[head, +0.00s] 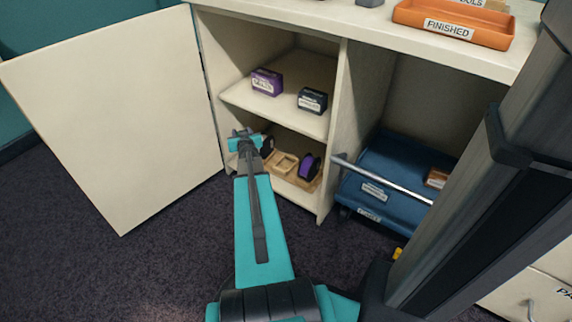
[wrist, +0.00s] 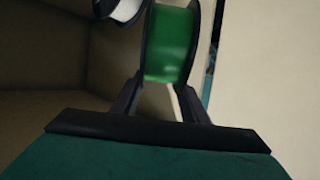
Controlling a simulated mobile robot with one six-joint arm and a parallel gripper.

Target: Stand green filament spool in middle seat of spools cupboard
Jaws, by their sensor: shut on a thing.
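My gripper (head: 246,136) is at the open front of the cupboard's lower left compartment. In the wrist view its two fingers (wrist: 162,95) are shut on the green filament spool (wrist: 168,45), which has black flanges. The green spool is not clearly visible in the head view. The spools cupboard (head: 334,120) holds a wooden seat rack (head: 304,184) on its lower floor. The middle seat (head: 285,163) looks empty. A purple spool (head: 309,167) stands in the right seat. A dark-flanged spool (head: 268,146) is at the left, partly hidden by my gripper. A white spool (wrist: 124,9) is close beside the green one.
The cupboard door (head: 120,115) stands wide open at the left. The shelf (head: 285,111) above carries a purple box (head: 266,82) and a dark box (head: 312,100). A blue wheeled bin (head: 395,170) with a metal handle is at the right. Dark carpet lies in front.

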